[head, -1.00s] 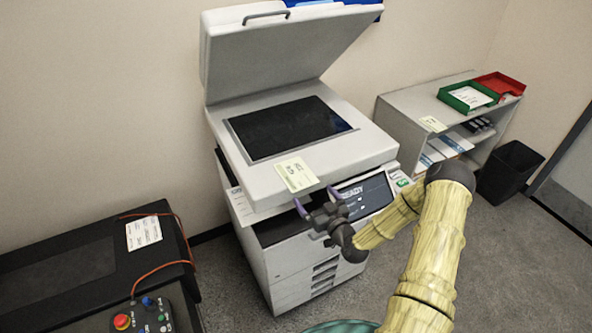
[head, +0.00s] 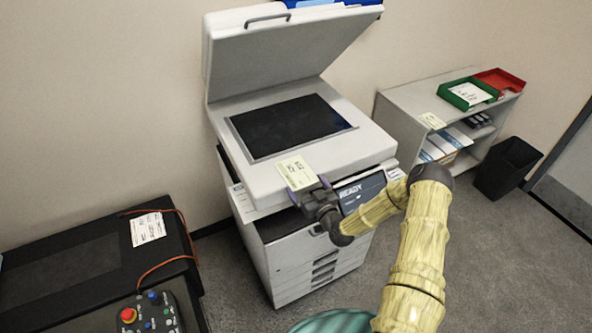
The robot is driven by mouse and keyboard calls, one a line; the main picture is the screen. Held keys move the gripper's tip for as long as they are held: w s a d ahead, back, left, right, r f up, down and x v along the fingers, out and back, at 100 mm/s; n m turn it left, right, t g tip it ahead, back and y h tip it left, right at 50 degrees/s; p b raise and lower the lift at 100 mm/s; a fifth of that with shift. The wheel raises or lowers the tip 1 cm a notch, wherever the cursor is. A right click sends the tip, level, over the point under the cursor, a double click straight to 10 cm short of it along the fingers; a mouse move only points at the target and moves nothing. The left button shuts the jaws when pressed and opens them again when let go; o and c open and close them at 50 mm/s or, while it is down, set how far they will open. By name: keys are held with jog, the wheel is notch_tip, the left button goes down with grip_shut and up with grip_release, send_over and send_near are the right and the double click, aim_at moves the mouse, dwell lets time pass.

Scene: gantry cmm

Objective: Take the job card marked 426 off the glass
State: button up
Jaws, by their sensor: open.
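The copier's dark glass (head: 289,126) is bare under its raised lid (head: 285,60). A pale yellow card (head: 295,172) lies on the white front border of the copier top, in front of the glass and apart from it. Its printed number is too small to read surely. My gripper (head: 308,188) is open at the card's front edge, its purple fingers spread around that edge and partly hidden by the gripper's dark body. I cannot tell whether the fingers touch the card.
A copier panel reading READY (head: 361,192) lies right of my gripper. A grey shelf (head: 400,113) at right bears another pale card (head: 432,120), a green tray (head: 470,103) and a red tray (head: 502,80). A black bin (head: 506,168) stands beside it. A black machine with a paper (head: 147,228) is at left.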

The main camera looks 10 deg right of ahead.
dwell(0.4)
jog(key=c, duration=0.7)
jog(key=shift+o, duration=0.2)
jog(key=shift+r, duration=0.1)
notch_tip(320, 180, up, 10)
jog(key=b, duration=0.4)
